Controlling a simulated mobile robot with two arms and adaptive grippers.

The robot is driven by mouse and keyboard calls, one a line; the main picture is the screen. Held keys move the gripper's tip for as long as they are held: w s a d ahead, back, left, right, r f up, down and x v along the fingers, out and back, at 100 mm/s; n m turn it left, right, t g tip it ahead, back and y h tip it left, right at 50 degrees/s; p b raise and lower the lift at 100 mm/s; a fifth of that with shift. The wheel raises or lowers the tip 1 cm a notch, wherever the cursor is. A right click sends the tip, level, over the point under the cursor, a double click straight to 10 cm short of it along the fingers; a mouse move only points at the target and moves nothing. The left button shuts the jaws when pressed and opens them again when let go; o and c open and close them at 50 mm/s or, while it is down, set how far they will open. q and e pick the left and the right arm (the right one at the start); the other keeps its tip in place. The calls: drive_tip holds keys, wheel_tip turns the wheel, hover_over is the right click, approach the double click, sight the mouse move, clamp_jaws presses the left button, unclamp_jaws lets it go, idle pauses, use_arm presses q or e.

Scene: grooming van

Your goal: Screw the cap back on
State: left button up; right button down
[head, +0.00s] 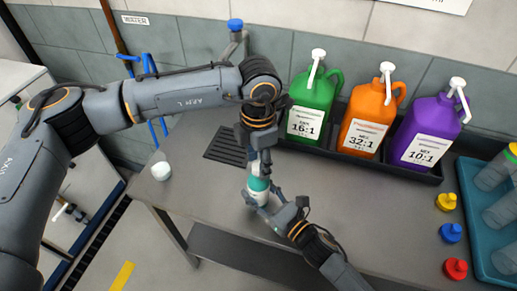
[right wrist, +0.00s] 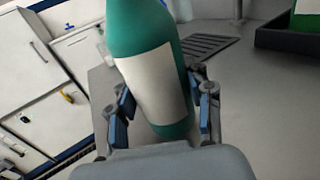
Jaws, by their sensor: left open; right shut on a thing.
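A teal bottle with a white label (head: 258,185) stands over the grey bench, and it fills the middle of the right wrist view (right wrist: 150,70). My right gripper (head: 266,203) is shut around the bottle's lower body, one finger on each side in the right wrist view (right wrist: 160,115). My left gripper (head: 260,165) points down right above the bottle, its open fingers around the bottle's top. The bottle's neck is mostly hidden by that gripper. The right wrist view cuts the bottle's top off. I cannot tell whether a cap sits on it.
Green (head: 312,105), orange (head: 368,115) and purple (head: 430,130) jugs stand in a black tray behind. Yellow (head: 446,201), blue (head: 451,232) and red (head: 455,268) caps lie at right beside a teal tray (head: 477,225). A small white round object (head: 161,171) sits at the bench's left edge.

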use_arm(q)
drive_tip(key=shift+f, duration=0.3)
clamp_jaws()
drive_tip(key=shift+o, duration=0.7)
unclamp_jaws()
wheel_tip(320, 180, up, 12)
